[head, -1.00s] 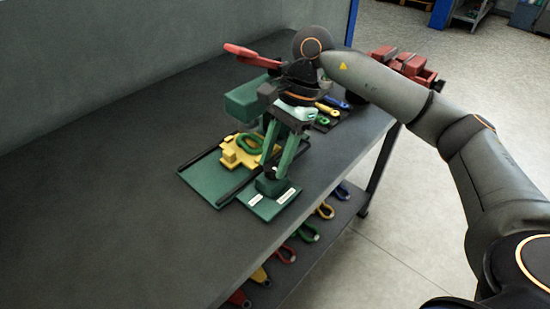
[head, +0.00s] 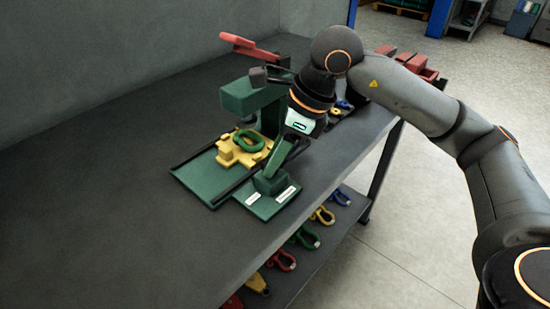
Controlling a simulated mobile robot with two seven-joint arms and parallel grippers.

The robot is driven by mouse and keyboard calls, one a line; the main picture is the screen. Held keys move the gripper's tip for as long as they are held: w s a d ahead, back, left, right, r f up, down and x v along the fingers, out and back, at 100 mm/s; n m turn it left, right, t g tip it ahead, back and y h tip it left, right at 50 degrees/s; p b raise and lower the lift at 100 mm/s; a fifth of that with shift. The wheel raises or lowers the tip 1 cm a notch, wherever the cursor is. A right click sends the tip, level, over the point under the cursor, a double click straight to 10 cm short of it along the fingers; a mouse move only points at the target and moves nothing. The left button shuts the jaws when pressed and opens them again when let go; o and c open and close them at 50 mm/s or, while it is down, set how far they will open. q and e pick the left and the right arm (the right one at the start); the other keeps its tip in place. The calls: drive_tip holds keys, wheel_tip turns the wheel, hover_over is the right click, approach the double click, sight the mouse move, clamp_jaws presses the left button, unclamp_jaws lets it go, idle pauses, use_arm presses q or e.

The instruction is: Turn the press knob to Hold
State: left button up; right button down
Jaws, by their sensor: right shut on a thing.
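The green press (head: 245,98) stands on the dark bench with its red lever (head: 250,48) raised at the upper left. A small green panel (head: 262,207) with two white labels lies at its front; their lettering is too small to read. The press knob (head: 268,184) is a green block on this panel, partly hidden by my fingers. My right gripper (head: 272,166) comes down from above and is shut on the knob, its wrist tilted. My left gripper is not in view.
A yellow fixture (head: 228,151) with a green ring (head: 250,143) sits on the green base plate (head: 200,182), beside the panel. Red bins (head: 415,64) stand at the bench's far right end. Colored shackles lie on the lower shelf. The bench's left part is clear.

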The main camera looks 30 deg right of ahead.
drive_tip(key=m, duration=0.2)
drive_tip(key=shift+a+m+t+h+b, duration=0.1)
drive_tip(key=shift+m+t+h+b, duration=0.25)
drive_tip(key=shift+m+t+h, duration=0.05)
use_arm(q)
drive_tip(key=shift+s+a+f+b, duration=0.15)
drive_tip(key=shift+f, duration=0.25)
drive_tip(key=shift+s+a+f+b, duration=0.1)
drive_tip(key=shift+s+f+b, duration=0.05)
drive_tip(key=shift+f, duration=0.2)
use_arm(e)
drive_tip(key=shift+s+a+m+t+h, duration=0.1)
drive_tip(key=shift+m+t+h, duration=0.4)
drive_tip(key=shift+m, duration=1.4)
drive_tip(key=shift+c, duration=2.1)
unclamp_jaws()
use_arm(q)
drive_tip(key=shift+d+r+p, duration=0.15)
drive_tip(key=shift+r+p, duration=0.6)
drive_tip(key=shift+p, duration=0.35)
use_arm(e)
drive_tip(key=v, duration=1.2)
drive_tip(key=shift+a+r, duration=0.15)
drive_tip(key=shift+r, duration=0.2)
